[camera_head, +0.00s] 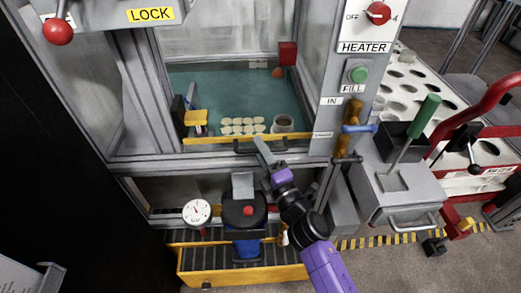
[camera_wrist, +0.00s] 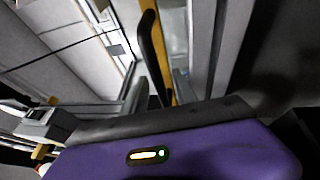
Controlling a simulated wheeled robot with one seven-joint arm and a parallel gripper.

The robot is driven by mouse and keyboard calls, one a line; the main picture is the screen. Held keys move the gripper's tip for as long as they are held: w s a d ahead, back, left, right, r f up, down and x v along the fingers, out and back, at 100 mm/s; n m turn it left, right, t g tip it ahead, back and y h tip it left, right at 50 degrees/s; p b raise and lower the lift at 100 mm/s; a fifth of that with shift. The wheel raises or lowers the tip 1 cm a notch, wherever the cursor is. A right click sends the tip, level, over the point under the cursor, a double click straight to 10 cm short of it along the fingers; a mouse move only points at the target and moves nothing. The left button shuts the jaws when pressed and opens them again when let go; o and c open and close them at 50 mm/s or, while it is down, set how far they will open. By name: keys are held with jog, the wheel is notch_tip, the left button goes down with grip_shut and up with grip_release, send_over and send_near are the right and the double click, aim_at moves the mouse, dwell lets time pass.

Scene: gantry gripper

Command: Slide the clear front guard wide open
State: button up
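The clear front guard (camera_head: 210,142) closes the front of the machine's work bay, with a yellow bar along its lower edge. A black bar handle (camera_head: 240,148) is on that yellow bar and also shows in the wrist view (camera_wrist: 151,45), in front of a yellow strip. My gripper (camera_head: 262,146) is at the right part of the handle. In the wrist view its two grey fingers (camera_wrist: 158,92) stand apart, with the handle's near end in line between them. Whether they touch the handle cannot be told.
Behind the guard are pale discs (camera_head: 242,126) and a round cup (camera_head: 283,123) on a teal floor. A blue-handled valve (camera_head: 358,128) is right of the bay. Below are a pressure gauge (camera_head: 197,212) and a yellow-edged drawer (camera_head: 240,277). A grey box (camera_head: 400,190) stands at right.

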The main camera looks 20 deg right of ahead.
jog(key=v, duration=0.7)
jog(key=shift+s, duration=0.4)
